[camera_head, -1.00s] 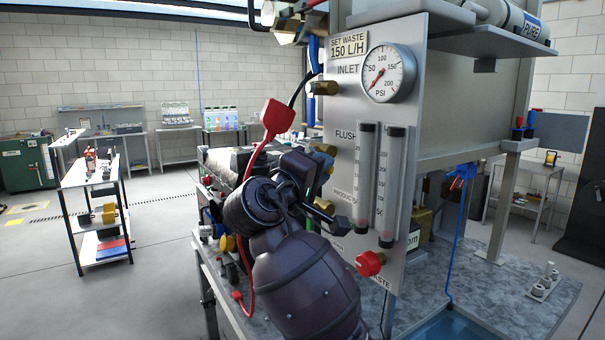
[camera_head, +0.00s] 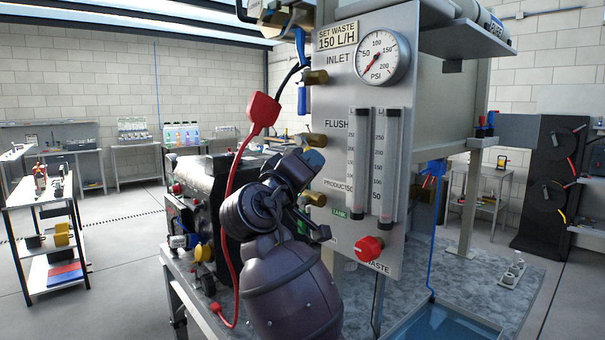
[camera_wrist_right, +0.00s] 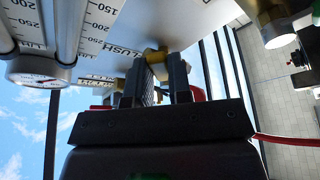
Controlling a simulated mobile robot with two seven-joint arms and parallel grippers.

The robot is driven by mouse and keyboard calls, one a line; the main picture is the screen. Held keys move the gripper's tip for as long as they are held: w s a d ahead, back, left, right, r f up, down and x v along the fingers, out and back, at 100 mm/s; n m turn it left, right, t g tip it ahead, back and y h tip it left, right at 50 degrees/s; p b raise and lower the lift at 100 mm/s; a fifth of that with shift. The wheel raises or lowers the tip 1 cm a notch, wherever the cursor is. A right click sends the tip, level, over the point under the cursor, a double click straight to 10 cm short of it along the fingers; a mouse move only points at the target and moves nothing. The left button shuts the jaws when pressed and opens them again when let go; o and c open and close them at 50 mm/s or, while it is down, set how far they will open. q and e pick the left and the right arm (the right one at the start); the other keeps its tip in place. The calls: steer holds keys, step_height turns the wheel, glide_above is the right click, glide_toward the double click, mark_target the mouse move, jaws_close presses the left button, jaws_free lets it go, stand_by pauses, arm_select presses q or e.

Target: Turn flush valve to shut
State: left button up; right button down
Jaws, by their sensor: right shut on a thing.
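The flush valve's brass body (camera_head: 312,140) sticks out of the grey panel (camera_head: 345,95) beside the FLUSH label. The brass also shows in the wrist view (camera_wrist_right: 155,55), just beyond my fingertips. My right gripper (camera_head: 303,165) is at this valve, its fingers tilted up to the right. In the wrist view the two fingers (camera_wrist_right: 164,82) stand close on either side of the valve's handle, which is mostly hidden between them. The handle's exact angle cannot be told. My left gripper is not in view.
Close by are the inlet valve's blue handle (camera_head: 302,99), the pressure gauge (camera_head: 382,56), two clear flow tubes (camera_head: 390,165) and a red knob (camera_head: 369,248). A red cable (camera_head: 238,165) hangs left of my right arm. A blue-lined basin (camera_head: 440,325) lies below.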

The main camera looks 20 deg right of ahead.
arm_select(q)
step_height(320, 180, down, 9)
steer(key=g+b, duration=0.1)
steer(key=b, duration=0.9)
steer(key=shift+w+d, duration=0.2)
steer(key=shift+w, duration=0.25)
arm_select(e)
steer(key=w+m+g+h, duration=0.1)
steer(key=m, duration=0.3)
steer(key=w+a+f+m+g+h, duration=0.1)
steer(key=m+g, duration=0.1)
steer(key=m, duration=0.2)
steer(key=w+f+m+g+h, duration=0.1)
steer(key=w+m+g+h, duration=0.1)
steer(key=m, duration=0.3)
steer(key=shift+a, duration=0.15)
steer(key=shift+r, duration=0.15)
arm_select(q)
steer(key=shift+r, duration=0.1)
arm_select(e)
steer(key=shift+r, duration=0.1)
steer(key=c, duration=1)
jaws_free()
steer(key=shift+c, duration=0.2)
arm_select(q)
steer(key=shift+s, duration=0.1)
